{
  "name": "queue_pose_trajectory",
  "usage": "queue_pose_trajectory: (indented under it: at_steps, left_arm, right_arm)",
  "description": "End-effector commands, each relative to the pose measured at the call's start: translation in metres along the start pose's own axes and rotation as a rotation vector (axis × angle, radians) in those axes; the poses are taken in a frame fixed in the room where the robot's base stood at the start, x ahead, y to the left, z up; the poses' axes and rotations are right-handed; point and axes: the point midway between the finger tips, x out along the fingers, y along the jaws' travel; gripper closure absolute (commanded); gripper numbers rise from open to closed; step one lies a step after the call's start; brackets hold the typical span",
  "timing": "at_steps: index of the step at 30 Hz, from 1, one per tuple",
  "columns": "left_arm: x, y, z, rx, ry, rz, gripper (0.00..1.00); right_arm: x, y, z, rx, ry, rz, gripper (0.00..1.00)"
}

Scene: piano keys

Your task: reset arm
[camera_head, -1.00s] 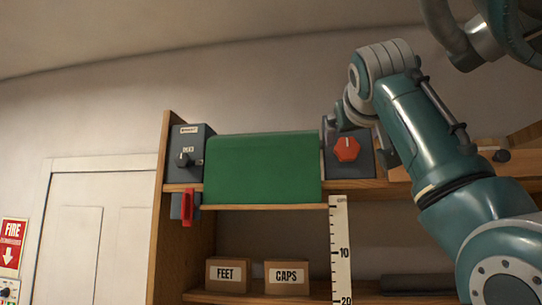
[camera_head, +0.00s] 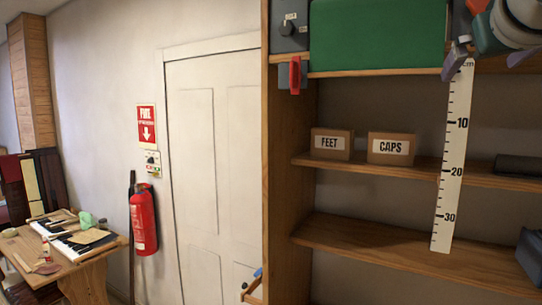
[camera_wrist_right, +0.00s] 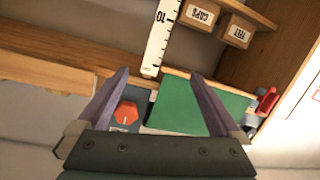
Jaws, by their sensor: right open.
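My right gripper (camera_head: 490,62) shows at the top right corner of the head view, partly cut off by the frame edge. In the right wrist view its two fingers (camera_wrist_right: 160,75) are spread apart with nothing between them. The fingers point toward the shelf unit, near the green panel (camera_wrist_right: 185,105) and the red knob (camera_wrist_right: 127,112). The wrist view shows the shelf upside down. My left gripper is in neither view.
A white ruler (camera_head: 455,160) hangs in front. At left are a door (camera_head: 215,180), a fire extinguisher (camera_head: 144,220) and a table (camera_head: 85,250) with piano keys.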

Motion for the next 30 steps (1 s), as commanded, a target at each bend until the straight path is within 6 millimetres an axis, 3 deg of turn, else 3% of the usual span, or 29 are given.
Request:
queue_pose_trajectory:
  at_steps: [1, 5, 8, 12, 15, 18, 22, 25, 30]
  left_arm:
    - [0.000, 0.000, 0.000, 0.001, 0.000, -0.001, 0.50]
    - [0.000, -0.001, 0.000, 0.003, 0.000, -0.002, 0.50]
    - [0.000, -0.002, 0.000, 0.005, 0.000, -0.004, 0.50]
    - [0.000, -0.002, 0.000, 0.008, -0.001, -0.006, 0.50]
    - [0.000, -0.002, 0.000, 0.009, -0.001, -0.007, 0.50]
    - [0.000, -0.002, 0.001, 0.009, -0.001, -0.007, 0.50]
    - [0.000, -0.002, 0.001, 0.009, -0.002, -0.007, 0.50]
    - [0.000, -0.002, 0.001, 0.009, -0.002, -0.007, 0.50]
    - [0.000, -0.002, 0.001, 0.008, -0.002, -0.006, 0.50]
  right_arm:
    - [-0.003, -0.015, 0.046, -0.035, -0.072, -0.039, 0.00]
    - [-0.027, -0.044, 0.149, -0.106, -0.243, -0.147, 0.00]
    - [-0.062, -0.059, 0.225, -0.153, -0.384, -0.233, 0.00]
    - [-0.130, -0.070, 0.317, -0.208, -0.584, -0.358, 0.00]
    - [-0.183, -0.069, 0.365, -0.233, -0.718, -0.438, 0.00]
    - [-0.229, -0.067, 0.395, -0.247, -0.824, -0.503, 0.00]
    - [-0.268, -0.063, 0.414, -0.256, -0.910, -0.555, 0.00]
    - [-0.280, -0.061, 0.419, -0.258, -0.937, -0.571, 0.00]
    - [-0.282, -0.061, 0.420, -0.258, -0.942, -0.573, 0.00]
